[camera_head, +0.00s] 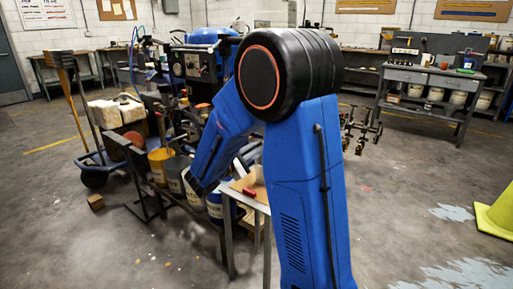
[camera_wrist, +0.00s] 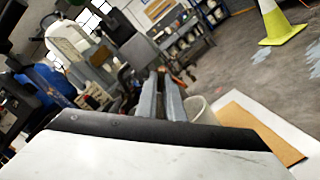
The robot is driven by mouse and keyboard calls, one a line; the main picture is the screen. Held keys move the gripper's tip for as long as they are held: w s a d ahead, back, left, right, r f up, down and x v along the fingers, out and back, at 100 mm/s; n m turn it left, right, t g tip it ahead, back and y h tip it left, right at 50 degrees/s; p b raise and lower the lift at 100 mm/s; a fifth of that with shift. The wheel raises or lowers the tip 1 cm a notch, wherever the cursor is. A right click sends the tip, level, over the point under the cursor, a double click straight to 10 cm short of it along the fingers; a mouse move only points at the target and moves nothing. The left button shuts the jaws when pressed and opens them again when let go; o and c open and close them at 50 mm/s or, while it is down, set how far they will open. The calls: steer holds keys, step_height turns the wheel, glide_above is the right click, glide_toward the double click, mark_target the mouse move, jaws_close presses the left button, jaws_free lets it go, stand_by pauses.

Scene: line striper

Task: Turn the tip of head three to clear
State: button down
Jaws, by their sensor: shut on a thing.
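My gripper (camera_wrist: 163,82) shows in the wrist view as two grey fingers reaching away from the camera, close together. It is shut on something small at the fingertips. Dark parts there blend together, so I cannot tell which head or tip this is, or how the tip is turned. In the head view my blue arm covers the middle, and the gripper is hidden. The line striper (camera_head: 190,65), with a blue tank and gauge panel, stands behind and left of my arm. A row of brass-and-dark fittings (camera_head: 360,128), perhaps spray heads, shows right of my arm.
Several buckets (camera_head: 175,175) stand by the striper. A small table (camera_head: 236,188) carries a brown board (camera_wrist: 262,130), with a pale bucket (camera_wrist: 198,108) close by in the wrist view. A yellow-green cone (camera_head: 498,212) stands right. Floor is open between cone and workbench (camera_head: 430,78).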

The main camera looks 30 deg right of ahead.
steer(key=shift+n+t, duration=0.4)
steer(key=shift+n, duration=1.85)
steer(key=shift+n+t, duration=0.4)
steer(key=shift+n, duration=1.85)
steer(key=shift+r, duration=0.1)
steer(key=shift+n, duration=0.9)
steer(key=c, duration=1.2)
jaws_free()
steer(key=shift+d, duration=0.1)
steer(key=shift+v, duration=3.55)
